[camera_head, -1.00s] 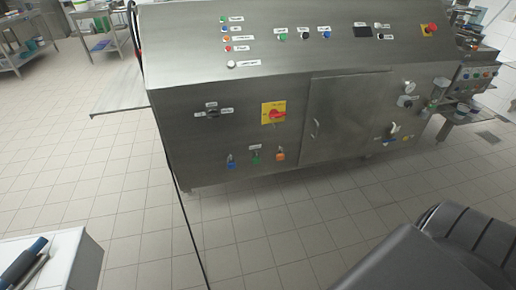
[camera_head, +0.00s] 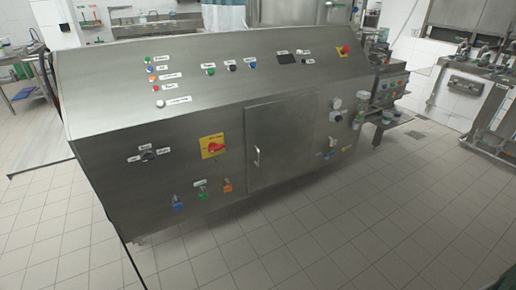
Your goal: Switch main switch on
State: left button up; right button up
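The main switch (camera_head: 213,146) is a red rotary knob on a yellow plate, on the front of the steel cup filler (camera_head: 180,90). It sits left of the closed cabinet door (camera_head: 280,145). The knob is too small to read its setting for certain. A black rotary knob (camera_head: 149,155) with labels is to its left. Blue, green and orange connectors (camera_head: 203,193) are below it. Neither of my grippers is in view.
A red emergency button (camera_head: 344,49) is on the sloped top panel, with several coloured buttons (camera_head: 151,69) at its left. The tiled floor (camera_head: 300,245) before the machine is clear. Steel equipment (camera_head: 470,90) stands at the right wall.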

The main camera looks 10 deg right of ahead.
aim_at(213, 147)
jog(key=z, duration=1.65)
jog(key=i, duration=0.95)
jog(key=u, duration=0.3)
